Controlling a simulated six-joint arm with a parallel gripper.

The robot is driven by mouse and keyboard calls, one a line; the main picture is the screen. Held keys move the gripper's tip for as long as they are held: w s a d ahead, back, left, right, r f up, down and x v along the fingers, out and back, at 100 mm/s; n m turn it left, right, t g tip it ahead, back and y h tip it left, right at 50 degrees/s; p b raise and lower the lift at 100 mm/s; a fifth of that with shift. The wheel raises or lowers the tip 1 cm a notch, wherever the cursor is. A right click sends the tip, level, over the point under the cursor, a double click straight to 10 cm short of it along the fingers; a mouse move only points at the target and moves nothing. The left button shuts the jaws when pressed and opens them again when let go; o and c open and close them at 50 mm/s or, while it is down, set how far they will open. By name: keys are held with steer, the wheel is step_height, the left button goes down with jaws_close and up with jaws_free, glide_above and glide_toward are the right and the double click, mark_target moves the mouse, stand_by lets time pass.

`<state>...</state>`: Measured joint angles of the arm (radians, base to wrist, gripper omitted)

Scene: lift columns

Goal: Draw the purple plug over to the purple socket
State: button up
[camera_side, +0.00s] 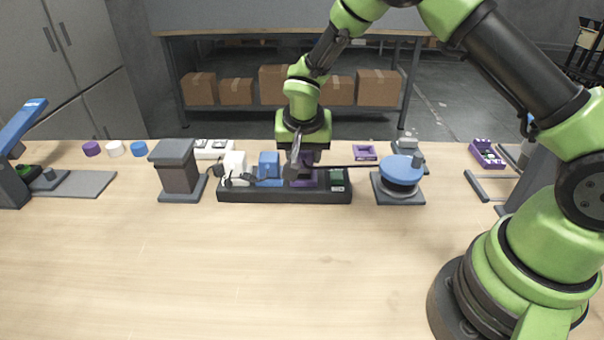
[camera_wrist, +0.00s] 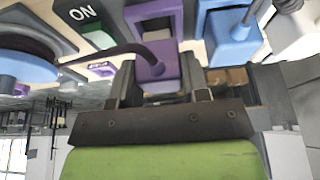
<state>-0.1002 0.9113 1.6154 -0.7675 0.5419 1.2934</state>
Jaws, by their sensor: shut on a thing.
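The purple plug (camera_wrist: 157,68) is between the jaws of my gripper (camera_wrist: 160,88) in the wrist view. A dark cable (camera_wrist: 95,52) runs from it to the blue-topped reel (camera_side: 402,168). The purple socket (camera_wrist: 146,14) is on the black strip (camera_side: 270,197), between the blue plug (camera_side: 269,166) and the green ON switch (camera_side: 337,180). In the side view, my gripper (camera_side: 298,172) is low over the purple socket and mostly hides the plug. The plug is right at the socket; I cannot tell whether it is seated.
A white plug (camera_side: 234,165) stands at the strip's left end. A grey block (camera_side: 176,168) is left of the strip. A purple frame (camera_side: 364,153) lies behind, near the reel. A purple tray (camera_side: 487,154) is farther right. The front table (camera_side: 250,270) is clear.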

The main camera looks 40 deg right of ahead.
steer(key=shift+f, duration=0.95)
stand_by(0.6)
steer(key=o, duration=1.1)
steer(key=shift+o, duration=0.2)
steer(key=shift+r, duration=3.5)
steer(key=s+r+t, duration=0.1)
steer(key=s+r, duration=0.3)
steer(key=r, duration=0.5)
steer(key=s+a+r+n+t+y, duration=0.1)
steer(key=s+r, duration=0.3)
steer(key=s, duration=0.6)
steer(key=s+a+r+n+t+y, duration=0.2)
steer(key=s+r+n+y, duration=0.1)
steer(key=s, duration=0.8)
steer(key=shift+a+r+n+y, duration=0.15)
steer(key=shift+r+n+y, duration=0.3)
steer(key=shift+r, duration=0.5)
